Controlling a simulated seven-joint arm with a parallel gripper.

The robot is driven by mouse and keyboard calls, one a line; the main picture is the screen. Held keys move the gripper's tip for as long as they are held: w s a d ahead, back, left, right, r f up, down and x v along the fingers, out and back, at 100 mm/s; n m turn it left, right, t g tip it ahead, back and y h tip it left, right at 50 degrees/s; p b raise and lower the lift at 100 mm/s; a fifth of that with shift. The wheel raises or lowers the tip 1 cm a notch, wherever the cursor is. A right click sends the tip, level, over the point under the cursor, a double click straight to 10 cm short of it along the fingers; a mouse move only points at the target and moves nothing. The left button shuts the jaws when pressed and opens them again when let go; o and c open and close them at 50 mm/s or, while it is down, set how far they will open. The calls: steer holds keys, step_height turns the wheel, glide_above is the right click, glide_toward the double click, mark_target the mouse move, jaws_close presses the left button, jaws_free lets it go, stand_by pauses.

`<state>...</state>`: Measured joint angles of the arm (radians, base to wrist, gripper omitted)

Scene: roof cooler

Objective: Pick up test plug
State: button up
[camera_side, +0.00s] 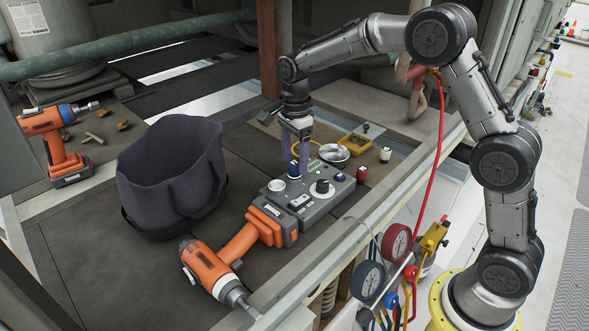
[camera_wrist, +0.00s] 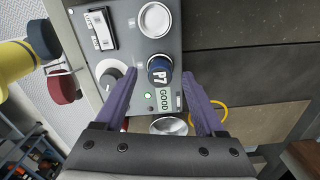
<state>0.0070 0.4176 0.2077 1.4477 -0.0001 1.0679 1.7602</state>
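The test plug, a dark blue cylinder marked P7 (camera_wrist: 160,70), stands in the grey test box (camera_wrist: 132,42) in the wrist view. In the side view a small blue cap (camera_side: 294,168) shows at my fingertips, likely the same plug. My gripper (camera_wrist: 158,74) points down over the box, its purple fingers apart on either side of the plug with a gap at each side. In the side view my gripper (camera_side: 299,164) is at the box's rear edge. The finger depth against the plug is hard to tell.
A dark bag (camera_side: 165,180) and orange drill (camera_side: 210,265) are left. Gauges (camera_side: 396,243) hang in front.

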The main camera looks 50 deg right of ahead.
mark_target(294, 162)
jaws_close()
steer(key=shift+r, duration=0.1)
steer(key=shift+r, duration=0.4)
step_height(294, 162, up, 2)
steer(key=shift+r, duration=0.15)
steer(key=s+r, duration=0.9)
steer(key=s, duration=0.5)
steer(key=shift+r, duration=0.4)
